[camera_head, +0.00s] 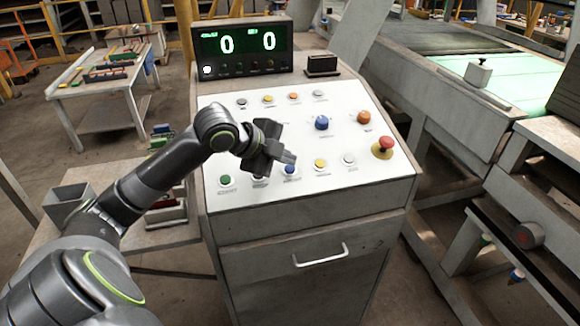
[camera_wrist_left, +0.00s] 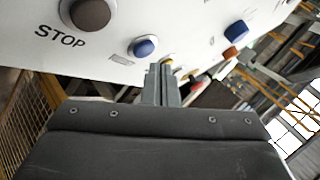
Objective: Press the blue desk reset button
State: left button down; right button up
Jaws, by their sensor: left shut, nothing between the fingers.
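The blue button (camera_head: 289,169) sits in the front row of the white sloped panel (camera_head: 215,150), between a dark button and a yellow one. It also shows in the left wrist view (camera_wrist_left: 143,47), next to the dark STOP button. My left gripper (camera_head: 289,157) is shut and empty, with its fingertips close to the blue button and just behind it in the head view. In the left wrist view its fingertips (camera_wrist_left: 163,70) appear just right of the blue button and partly cover a yellow one. I cannot tell whether they touch the panel. My right gripper is not in view.
A larger blue knob (camera_head: 322,122), an orange button (camera_head: 364,117) and a red emergency stop (camera_head: 384,146) stand out from the panel. A green button (camera_head: 226,180) is at the front left. A display (camera_head: 243,46) reading 0 and 0 stands behind. A conveyor is at the right.

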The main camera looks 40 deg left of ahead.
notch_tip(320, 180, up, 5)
jog(key=p, duration=0.4)
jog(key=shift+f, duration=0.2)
dwell(0.6)
